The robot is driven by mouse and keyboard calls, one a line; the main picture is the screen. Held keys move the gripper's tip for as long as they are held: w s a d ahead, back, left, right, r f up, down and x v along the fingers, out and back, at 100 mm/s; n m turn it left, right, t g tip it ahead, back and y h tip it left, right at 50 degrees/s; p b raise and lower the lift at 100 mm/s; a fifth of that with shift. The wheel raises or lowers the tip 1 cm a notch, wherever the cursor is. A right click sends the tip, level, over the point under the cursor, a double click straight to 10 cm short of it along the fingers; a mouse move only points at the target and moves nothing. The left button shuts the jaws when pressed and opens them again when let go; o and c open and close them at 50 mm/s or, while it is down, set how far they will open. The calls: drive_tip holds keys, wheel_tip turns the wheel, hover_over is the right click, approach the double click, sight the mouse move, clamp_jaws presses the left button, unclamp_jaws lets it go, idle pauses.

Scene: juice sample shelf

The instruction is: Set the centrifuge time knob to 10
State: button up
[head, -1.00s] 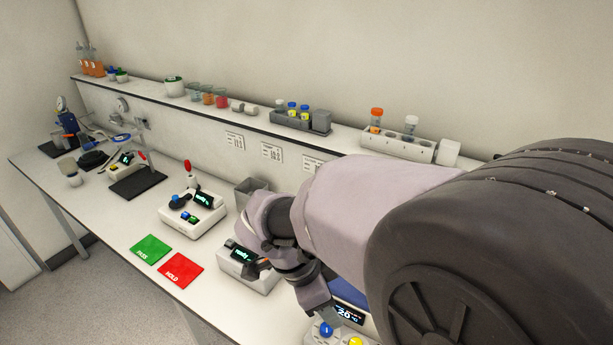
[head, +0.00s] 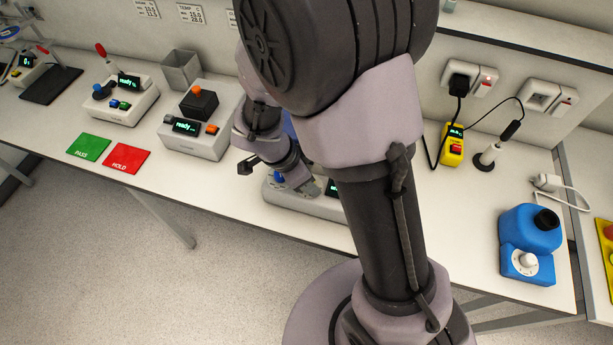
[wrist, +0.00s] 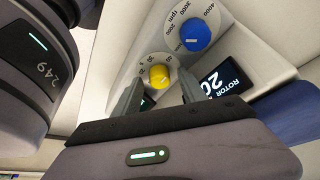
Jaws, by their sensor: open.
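The centrifuge (head: 312,208) stands near the bench's front edge, largely hidden by my arm in the head view. Its yellow knob (wrist: 159,76) shows in the wrist view on a pale dial with small numbers; I cannot read its setting surely. The larger blue knob (wrist: 196,32) sits on the rpm dial above right; it also shows in the head view (head: 279,176). A dark display (wrist: 222,82) reads "ROTOR" and "20". My gripper (wrist: 160,84) is open, with a finger on either side of the yellow knob in the picture. I cannot tell whether they touch it.
A device with an orange-topped block (head: 198,103) stands left of the centrifuge, with another white device (head: 119,102) beyond. Green (head: 89,147) and red (head: 126,158) cards lie in front. A blue device (head: 528,243) stands far right. The bench between it and my arm is mostly clear.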

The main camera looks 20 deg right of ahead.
clamp_jaws()
